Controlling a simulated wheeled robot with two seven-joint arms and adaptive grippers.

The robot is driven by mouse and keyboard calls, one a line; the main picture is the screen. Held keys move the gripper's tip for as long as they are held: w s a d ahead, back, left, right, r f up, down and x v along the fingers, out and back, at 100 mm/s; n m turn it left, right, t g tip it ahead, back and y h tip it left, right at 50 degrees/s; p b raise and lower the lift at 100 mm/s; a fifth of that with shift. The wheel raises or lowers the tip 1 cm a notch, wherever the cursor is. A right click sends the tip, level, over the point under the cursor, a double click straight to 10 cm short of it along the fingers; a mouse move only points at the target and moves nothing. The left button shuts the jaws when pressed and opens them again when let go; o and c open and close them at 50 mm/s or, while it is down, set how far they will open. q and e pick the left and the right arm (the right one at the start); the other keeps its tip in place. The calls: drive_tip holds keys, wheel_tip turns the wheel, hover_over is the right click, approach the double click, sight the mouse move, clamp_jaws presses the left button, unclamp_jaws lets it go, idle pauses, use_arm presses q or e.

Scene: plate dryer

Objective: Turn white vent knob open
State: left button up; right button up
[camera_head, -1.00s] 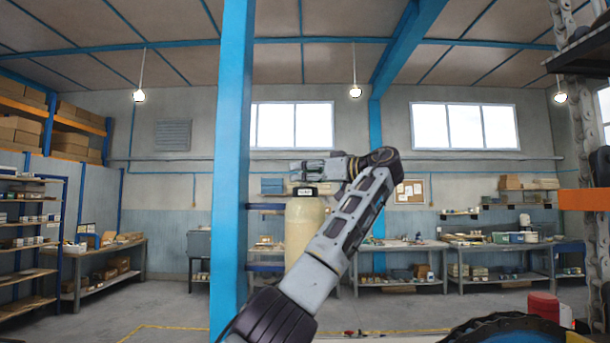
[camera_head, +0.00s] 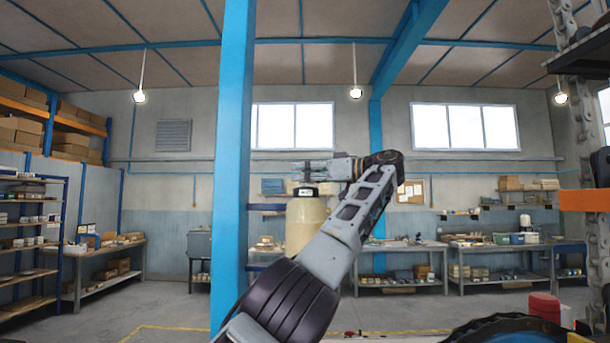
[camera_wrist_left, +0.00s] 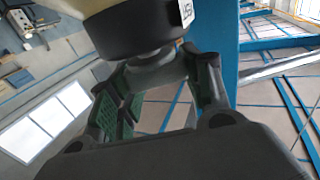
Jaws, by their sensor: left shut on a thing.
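A cream tank (camera_head: 304,225) stands behind my left arm, with a black cap (camera_head: 305,189) on its top. The cap (camera_wrist_left: 143,33) and its white label show large in the left wrist view. A pale grey-white knob (camera_wrist_left: 152,72) sticks out of the cap's middle. My left gripper (camera_head: 305,169) is level just above the cap. In the left wrist view, its green-padded fingers (camera_wrist_left: 160,78) are shut on the knob, one on each side. The knob is too small to make out in the head view. My right gripper is not in view.
A blue post (camera_head: 232,170) stands just left of the tank. A workbench (camera_head: 400,250) runs along the back wall, and shelves (camera_head: 28,230) stand at the far left. A red container (camera_head: 543,306) is at the lower right. Open floor lies to the left of the post.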

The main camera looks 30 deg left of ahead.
use_arm(q)
drive_tip(key=shift+f+g, duration=0.15)
drive_tip(key=shift+g, duration=0.15)
idle(0.5)
drive_tip(key=o, duration=1)
drive_tip(key=shift+d, duration=0.1)
drive_tip(key=shift+o, duration=0.2)
drive_tip(key=shift+w+t, duration=0.25)
drive_tip(key=shift+t, duration=0.45)
drive_tip(key=shift+s+m+t, duration=0.15)
drive_tip(key=shift+m+t, duration=0.95)
drive_tip(key=shift+t, duration=0.3)
drive_tip(key=shift+m+t+h, duration=0.35)
drive_tip(key=shift+m+t, duration=0.7)
drive_tip(key=shift+t, duration=0.55)
drive_tip(key=shift+m+t+h, duration=0.35)
drive_tip(key=shift+m+t, duration=0.7)
drive_tip(key=shift+t, duration=0.55)
